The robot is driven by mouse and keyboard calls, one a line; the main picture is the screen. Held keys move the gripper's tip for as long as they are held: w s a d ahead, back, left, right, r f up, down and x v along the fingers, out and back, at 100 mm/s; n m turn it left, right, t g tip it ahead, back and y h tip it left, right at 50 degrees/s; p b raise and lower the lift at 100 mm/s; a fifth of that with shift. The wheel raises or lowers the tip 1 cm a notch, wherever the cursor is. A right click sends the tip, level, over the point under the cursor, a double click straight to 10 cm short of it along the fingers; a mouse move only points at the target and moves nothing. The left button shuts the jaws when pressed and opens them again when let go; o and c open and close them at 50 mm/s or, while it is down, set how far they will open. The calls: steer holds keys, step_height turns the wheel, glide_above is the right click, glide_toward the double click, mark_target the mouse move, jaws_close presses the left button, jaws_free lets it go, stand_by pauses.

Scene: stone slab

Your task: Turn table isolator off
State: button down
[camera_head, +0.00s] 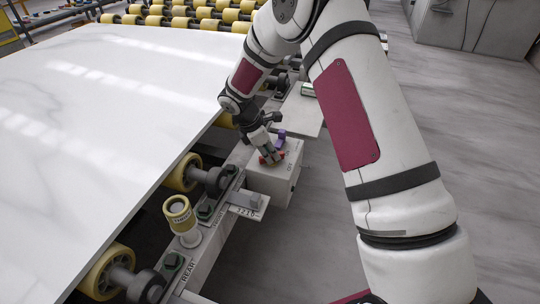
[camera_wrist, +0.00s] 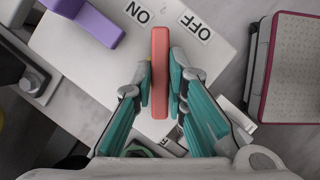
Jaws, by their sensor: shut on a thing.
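The table isolator is a pale grey box (camera_head: 268,182) beside the slab, with a red bar handle on top. The red handle (camera_wrist: 160,72) stands upright in the wrist view, its far end between the ON label (camera_wrist: 137,12) and the OFF label (camera_wrist: 195,27). My gripper (camera_head: 268,153) is over the box, and its two teal fingers (camera_wrist: 162,82) are closed on the handle from both sides. In the head view the fingers hide much of the handle.
A purple piece (camera_wrist: 98,22) lies by the handle; it also shows in the head view (camera_head: 281,136). A white marble slab (camera_head: 90,110) rests on yellow rollers (camera_head: 183,172) to the left. A yellow-topped cylinder (camera_head: 179,213) stands in front. The floor to the right is clear.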

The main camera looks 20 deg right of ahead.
steer(key=m, duration=0.1)
steer(key=m+g+b, duration=0.1)
steer(key=m, duration=0.1)
steer(key=shift+w+f+m, duration=0.15)
steer(key=shift+m, duration=0.15)
steer(key=shift+m+g+y+b, duration=0.3)
steer(key=shift+m+g+b, duration=0.55)
steer(key=shift+m, duration=1.05)
steer(key=c, duration=1.6)
jaws_free()
steer(key=v, duration=1.2)
steer(key=shift+w+d, duration=0.15)
steer(key=shift+d, duration=0.05)
